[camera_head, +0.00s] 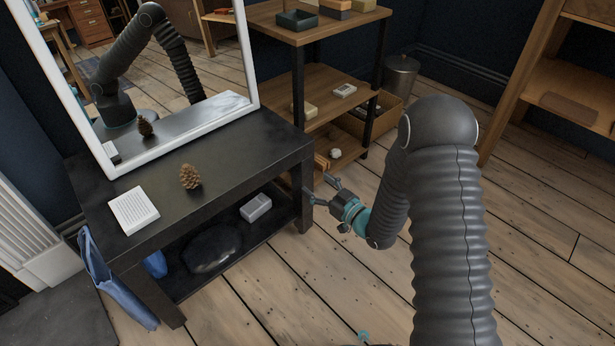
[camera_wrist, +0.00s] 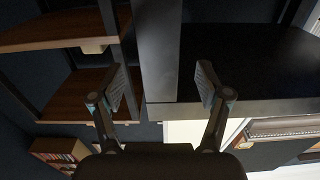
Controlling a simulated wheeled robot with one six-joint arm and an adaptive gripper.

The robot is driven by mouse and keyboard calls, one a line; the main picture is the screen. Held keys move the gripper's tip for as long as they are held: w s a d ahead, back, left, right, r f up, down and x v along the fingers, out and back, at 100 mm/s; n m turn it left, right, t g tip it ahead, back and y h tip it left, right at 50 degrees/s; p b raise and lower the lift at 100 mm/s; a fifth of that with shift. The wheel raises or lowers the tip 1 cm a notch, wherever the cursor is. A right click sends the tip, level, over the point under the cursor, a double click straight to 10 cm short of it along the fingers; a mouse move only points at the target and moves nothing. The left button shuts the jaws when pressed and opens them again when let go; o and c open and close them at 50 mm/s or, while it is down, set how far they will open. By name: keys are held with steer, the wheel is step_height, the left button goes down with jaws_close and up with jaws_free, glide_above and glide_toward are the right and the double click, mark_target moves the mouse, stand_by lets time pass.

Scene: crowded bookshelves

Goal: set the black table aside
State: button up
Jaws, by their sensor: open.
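The black table (camera_head: 245,150) stands at the left, a low rectangular one with square legs and a lower shelf. A pinecone (camera_head: 190,176), an open book or white-paged pad (camera_head: 134,209) and a white-framed mirror (camera_head: 185,125) stand or lie on its top. My gripper (camera_head: 317,186) is open at the table's right front leg, its fingers pointing towards it. In the wrist view, the black leg (camera_wrist: 158,50) shows between the spread fingers of my gripper (camera_wrist: 160,85), and neither finger clearly touches it.
On the table's lower shelf are a grey box (camera_head: 256,207) and a dark rounded bundle (camera_head: 211,249). A wooden shelf unit (camera_head: 325,85) stands close behind. The plank floor (camera_head: 290,300) in front is clear.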

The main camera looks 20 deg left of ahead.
steer(key=shift+v, duration=2.6)
